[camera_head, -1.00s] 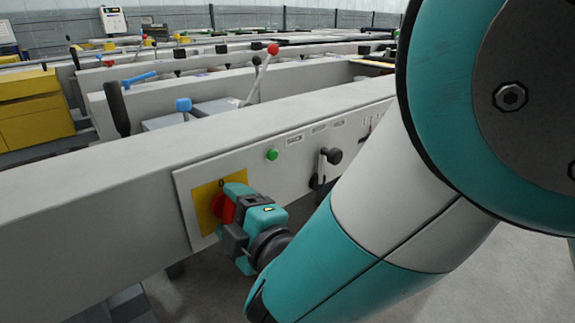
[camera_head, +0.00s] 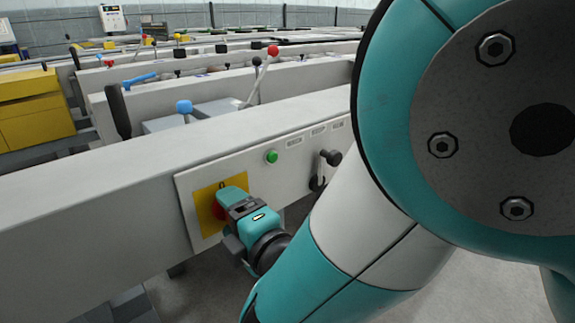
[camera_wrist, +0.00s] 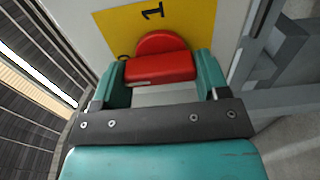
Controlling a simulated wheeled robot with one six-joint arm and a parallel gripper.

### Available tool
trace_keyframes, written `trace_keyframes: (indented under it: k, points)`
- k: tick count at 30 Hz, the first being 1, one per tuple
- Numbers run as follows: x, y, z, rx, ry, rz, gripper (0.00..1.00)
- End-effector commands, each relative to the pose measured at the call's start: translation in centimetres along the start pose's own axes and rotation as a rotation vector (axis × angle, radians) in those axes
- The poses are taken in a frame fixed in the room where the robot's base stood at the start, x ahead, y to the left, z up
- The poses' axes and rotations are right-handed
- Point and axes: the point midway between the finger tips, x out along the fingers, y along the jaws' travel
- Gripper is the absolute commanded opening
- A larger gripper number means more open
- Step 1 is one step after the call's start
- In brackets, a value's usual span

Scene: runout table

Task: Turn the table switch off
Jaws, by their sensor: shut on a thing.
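The table switch is a red rotary knob (camera_head: 217,211) on a yellow plate (camera_head: 206,224), set in the pale front panel of the table beam. In the wrist view the red knob (camera_wrist: 160,67) sits between the two teal fingers of my gripper (camera_wrist: 160,82), one at each end of its grip bar. My gripper (camera_head: 230,205) is shut on it and hides most of it in the head view. A "1" shows on the yellow plate (camera_wrist: 192,22) above the knob in the wrist view; a "0" is partly hidden at the left finger.
A green button (camera_head: 271,157) and a black-knobbed lever (camera_head: 329,158) are on the same panel to the right. A red-tipped lever (camera_head: 272,51) and yellow boxes (camera_head: 38,110) stand behind. My arm fills the right side.

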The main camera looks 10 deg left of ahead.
Motion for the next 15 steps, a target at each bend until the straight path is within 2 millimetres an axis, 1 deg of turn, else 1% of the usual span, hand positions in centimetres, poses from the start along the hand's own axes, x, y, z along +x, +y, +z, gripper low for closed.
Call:
trace_keyframes:
  k: [4,5,6,7,8,15]
  points:
    - [-0.04,-0.05,-0.13,-0.003,0.003,-0.001,0.44]
    - [-0.04,-0.05,-0.13,-0.003,0.003,-0.001,0.73]
    - [-0.04,-0.06,-0.12,-0.003,0.003,-0.001,0.82]
    - [-0.03,-0.05,-0.11,-0.003,0.003,-0.001,0.89]
    - [-0.03,-0.05,-0.09,-0.002,0.003,-0.001,0.94]
    - [-0.04,-0.05,-0.02,-0.002,0.001,-0.001,0.94]
